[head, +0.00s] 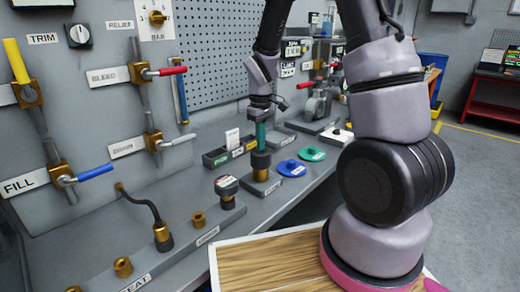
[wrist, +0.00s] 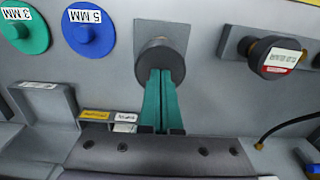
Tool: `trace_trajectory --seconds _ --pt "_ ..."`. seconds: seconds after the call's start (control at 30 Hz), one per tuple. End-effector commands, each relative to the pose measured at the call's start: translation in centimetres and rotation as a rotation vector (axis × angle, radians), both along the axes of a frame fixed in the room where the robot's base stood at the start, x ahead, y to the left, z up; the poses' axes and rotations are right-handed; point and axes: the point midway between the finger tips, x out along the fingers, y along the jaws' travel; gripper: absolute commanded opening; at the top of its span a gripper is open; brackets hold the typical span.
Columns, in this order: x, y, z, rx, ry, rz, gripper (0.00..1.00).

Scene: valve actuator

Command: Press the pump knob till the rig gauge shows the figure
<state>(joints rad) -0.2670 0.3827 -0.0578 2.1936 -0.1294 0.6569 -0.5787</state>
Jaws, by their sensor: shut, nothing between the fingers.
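The pump knob appears to be the black round cap (head: 261,160) on a brass body standing on a grey plate on the bench. It also shows in the wrist view (wrist: 160,60). My gripper (head: 261,146) is shut, with its teal fingers pointing down at the cap. In the wrist view my fingertips (wrist: 163,76) meet or nearly meet the cap's top; I cannot tell if they press it. I cannot tell which item is the rig gauge.
A black-topped fitting with a white and red label (head: 227,187) stands left of the knob. Blue (head: 290,168) and green (head: 312,154) discs lie to its right. A small tray (head: 228,152) is behind. Valves with yellow, red and blue levers line the wall panel.

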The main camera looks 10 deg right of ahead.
Motion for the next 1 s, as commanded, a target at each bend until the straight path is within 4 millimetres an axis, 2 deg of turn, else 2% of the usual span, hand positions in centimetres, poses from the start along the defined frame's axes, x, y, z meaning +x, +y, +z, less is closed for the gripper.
trace_trajectory --seconds 1.0 --pt "-0.1 0.0 -3.1 0.0 0.002 -0.001 0.0"
